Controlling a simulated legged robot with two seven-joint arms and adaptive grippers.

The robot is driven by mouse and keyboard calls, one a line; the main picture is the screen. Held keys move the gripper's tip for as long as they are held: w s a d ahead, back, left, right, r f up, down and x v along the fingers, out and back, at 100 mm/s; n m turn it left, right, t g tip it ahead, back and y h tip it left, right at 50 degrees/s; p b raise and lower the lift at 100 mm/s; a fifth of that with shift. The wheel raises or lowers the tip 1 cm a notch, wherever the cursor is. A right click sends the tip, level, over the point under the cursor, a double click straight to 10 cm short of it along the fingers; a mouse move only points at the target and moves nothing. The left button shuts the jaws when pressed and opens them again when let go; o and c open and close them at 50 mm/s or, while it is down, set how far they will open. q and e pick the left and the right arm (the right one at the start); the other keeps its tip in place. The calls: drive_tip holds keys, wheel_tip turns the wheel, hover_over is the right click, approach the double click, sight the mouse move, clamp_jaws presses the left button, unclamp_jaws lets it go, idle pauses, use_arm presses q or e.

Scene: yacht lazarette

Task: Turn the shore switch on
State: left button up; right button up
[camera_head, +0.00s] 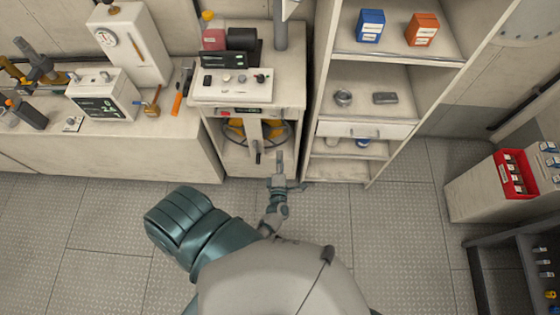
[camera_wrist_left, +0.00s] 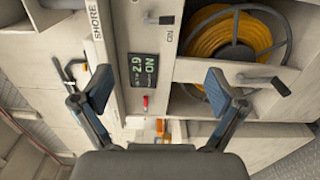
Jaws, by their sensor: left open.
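My left gripper (camera_head: 279,168) is in front of the pale cabinet (camera_head: 211,145), low down. In the left wrist view its two blue-padded fingers (camera_wrist_left: 159,92) are spread, with nothing between them. Beyond them are a strip lettered SHORE (camera_wrist_left: 97,20) and a small dark display (camera_wrist_left: 144,70) with green text that seems to read 2.9 and ON. A small red-tipped toggle (camera_wrist_left: 145,102) is beside the display. A dark lever (camera_wrist_left: 268,84) sticks out by the reel opening, apart from the fingers. I cannot tell which control is the shore switch. My right gripper is not in view.
A yellow hose reel (camera_wrist_left: 225,42) sits inside the cabinet. A panel with knobs (camera_head: 232,87) is on its top. Open shelves (camera_head: 375,85) stand right of it, a workbench (camera_head: 110,150) left. A red tray (camera_head: 514,175) is at far right. The floor in front is clear.

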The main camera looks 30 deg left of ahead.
use_arm(q)
drive_tip(key=shift+s+d, duration=0.3)
drive_tip(key=shift+s, duration=0.15)
drive_tip(key=v, duration=1.2)
